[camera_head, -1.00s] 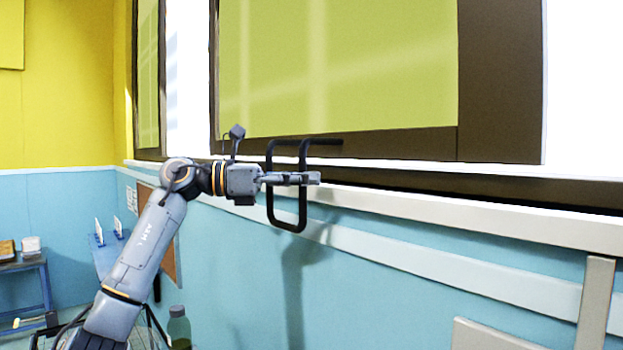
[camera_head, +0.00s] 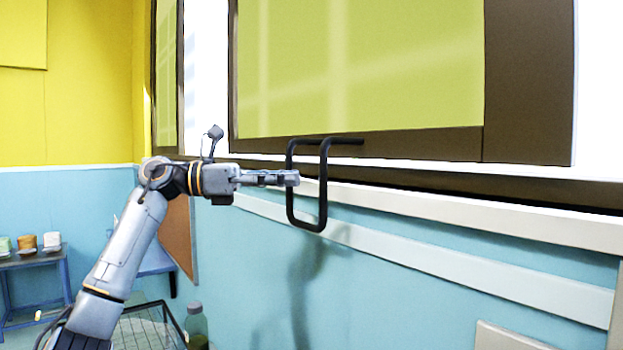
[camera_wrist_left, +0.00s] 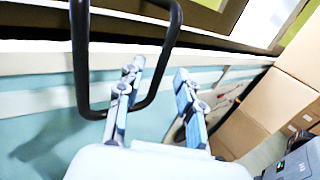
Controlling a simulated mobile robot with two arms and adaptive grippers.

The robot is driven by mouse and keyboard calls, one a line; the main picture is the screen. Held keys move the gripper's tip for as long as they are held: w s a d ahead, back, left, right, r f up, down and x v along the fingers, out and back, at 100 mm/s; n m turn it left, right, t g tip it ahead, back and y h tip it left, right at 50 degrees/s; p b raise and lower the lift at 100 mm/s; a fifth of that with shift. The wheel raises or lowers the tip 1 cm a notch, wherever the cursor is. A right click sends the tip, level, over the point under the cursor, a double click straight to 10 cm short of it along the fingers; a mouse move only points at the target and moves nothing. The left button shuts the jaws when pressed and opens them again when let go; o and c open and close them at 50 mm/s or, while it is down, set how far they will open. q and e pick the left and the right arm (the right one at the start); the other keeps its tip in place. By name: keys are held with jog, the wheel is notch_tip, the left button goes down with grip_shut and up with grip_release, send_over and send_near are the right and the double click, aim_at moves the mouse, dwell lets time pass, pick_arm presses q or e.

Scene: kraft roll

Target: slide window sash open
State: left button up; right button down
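The window sash (camera_head: 405,145) is a brown frame around a yellow-green pane. A black looped handle (camera_head: 323,190) hangs from its lower rail, and the loop also shows in the wrist view (camera_wrist_left: 83,60). My left gripper (camera_head: 290,178) reaches in from the left, its tips over the handle's left leg in the head view. In the wrist view its two fingers (camera_wrist_left: 160,72) are spread apart. One finger overlaps the inside of the loop and the other is outside it to the right. I cannot tell whether they touch it. My right gripper is out of view.
A white sill (camera_head: 450,213) runs below the sash along the blue wall. A blue shelf (camera_head: 35,260) with small pots stands at far left. A green bottle (camera_head: 196,322) is low near my arm. Brown boxes (camera_wrist_left: 270,100) show at right in the wrist view.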

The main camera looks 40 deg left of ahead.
pick_arm(q)
jog(key=v, duration=0.5)
jog(key=shift+s+a, duration=0.25)
dwell(0.3)
